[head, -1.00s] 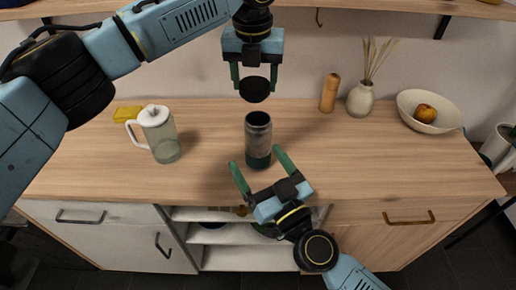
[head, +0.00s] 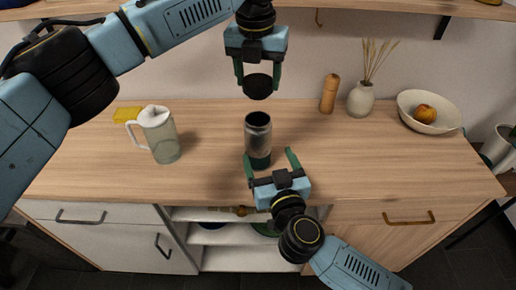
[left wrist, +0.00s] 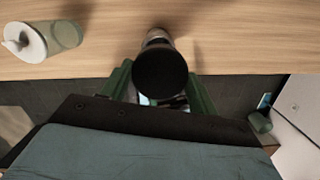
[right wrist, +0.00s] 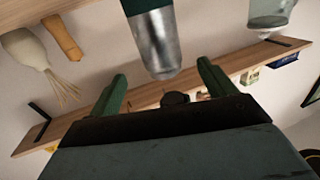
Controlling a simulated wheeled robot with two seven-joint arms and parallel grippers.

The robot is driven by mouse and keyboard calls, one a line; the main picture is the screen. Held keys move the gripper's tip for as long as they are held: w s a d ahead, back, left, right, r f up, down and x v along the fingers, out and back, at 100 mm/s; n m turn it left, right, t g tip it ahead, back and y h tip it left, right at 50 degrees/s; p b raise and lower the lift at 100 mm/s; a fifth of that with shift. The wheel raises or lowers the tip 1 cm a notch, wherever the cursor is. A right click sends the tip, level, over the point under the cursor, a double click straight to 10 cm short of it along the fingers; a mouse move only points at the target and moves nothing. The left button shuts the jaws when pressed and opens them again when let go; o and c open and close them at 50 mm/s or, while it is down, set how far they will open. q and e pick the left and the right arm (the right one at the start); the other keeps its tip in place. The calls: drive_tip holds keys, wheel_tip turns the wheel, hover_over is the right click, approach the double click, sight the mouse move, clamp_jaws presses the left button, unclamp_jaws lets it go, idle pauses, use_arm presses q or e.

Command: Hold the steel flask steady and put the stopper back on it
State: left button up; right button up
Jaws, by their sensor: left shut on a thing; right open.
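The steel flask (head: 258,132) stands upright on the table, open at the top, with a dark green lower part. It also shows in the right wrist view (right wrist: 157,42). My left gripper (head: 258,84) is shut on the round black stopper (head: 258,88) and holds it above and apart from the flask's mouth. In the left wrist view the stopper (left wrist: 160,73) covers part of the flask. My right gripper (head: 270,163) is open at the table's front, pointing toward the flask's lower part. The flask shows beyond its fingertips in the right wrist view, with no grip on it.
A glass jug (head: 160,135) with a white lid and a yellow block (head: 128,114) stand at left. A wooden mill (head: 329,94), a vase (head: 360,100) and a bowl (head: 429,113) with fruit stand at back right. The wooden table (head: 370,165) is clear right of the flask.

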sight(261, 139)
drive_tip(key=x, duration=1)
drive_tip(key=shift+w, duration=0.1)
drive_tip(key=c, duration=1.4)
use_arm(q)
drive_tip(key=shift+f, duration=2.5)
use_arm(e)
drive_tip(key=shift+c, duration=0.3)
use_arm(q)
drive_tip(key=shift+f, duration=0.1)
drive_tip(key=shift+f, duration=0.8)
drive_tip(key=shift+f, duration=0.6)
